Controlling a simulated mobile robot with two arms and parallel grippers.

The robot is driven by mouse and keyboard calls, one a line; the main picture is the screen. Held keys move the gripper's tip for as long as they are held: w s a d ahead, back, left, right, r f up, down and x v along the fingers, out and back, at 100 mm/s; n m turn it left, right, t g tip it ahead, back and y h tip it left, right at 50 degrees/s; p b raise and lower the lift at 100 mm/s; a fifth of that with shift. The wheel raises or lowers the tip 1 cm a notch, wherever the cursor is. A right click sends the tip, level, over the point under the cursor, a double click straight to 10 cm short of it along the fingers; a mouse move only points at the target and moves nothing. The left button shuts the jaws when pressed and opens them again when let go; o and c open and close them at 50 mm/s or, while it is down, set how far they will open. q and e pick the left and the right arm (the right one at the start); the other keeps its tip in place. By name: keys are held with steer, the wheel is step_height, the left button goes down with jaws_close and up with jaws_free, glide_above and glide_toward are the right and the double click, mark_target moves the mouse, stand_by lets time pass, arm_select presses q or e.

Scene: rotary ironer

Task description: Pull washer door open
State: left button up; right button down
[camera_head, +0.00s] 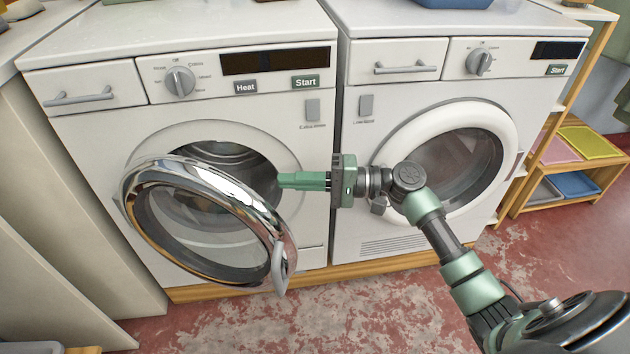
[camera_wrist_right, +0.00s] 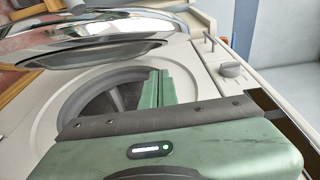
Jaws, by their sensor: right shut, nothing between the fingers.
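The washer (camera_head: 80,133) is the left machine in the head view. Its round chrome-rimmed door (camera_head: 150,226) stands swung out to the left, and the dark drum opening (camera_head: 228,160) shows behind it. The door handle (camera_head: 279,268) is at the door's free edge, low and to the right. My right gripper (camera_head: 281,180) is shut and empty, pointing left in front of the right side of the opening, apart from the handle. The right wrist view shows its green fingers (camera_wrist_right: 158,90) together before the opening, with the chrome door (camera_wrist_right: 90,42) beyond. My left gripper is not in view.
A second machine (camera_head: 350,200) with a shut white-rimmed round door stands close on the right. A wooden shelf (camera_head: 560,90) with coloured trays is at far right. A pale cabinet side (camera_head: 40,200) stands left of the washer. The red-grey floor (camera_head: 290,325) in front is clear.

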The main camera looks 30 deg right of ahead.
steer(key=shift+s+a, duration=0.35)
steer(key=shift+a, duration=0.4)
steer(key=shift+s+a, duration=0.35)
steer(key=shift+a, duration=0.4)
steer(key=shift+s+a, duration=0.35)
steer(key=shift+a, duration=0.4)
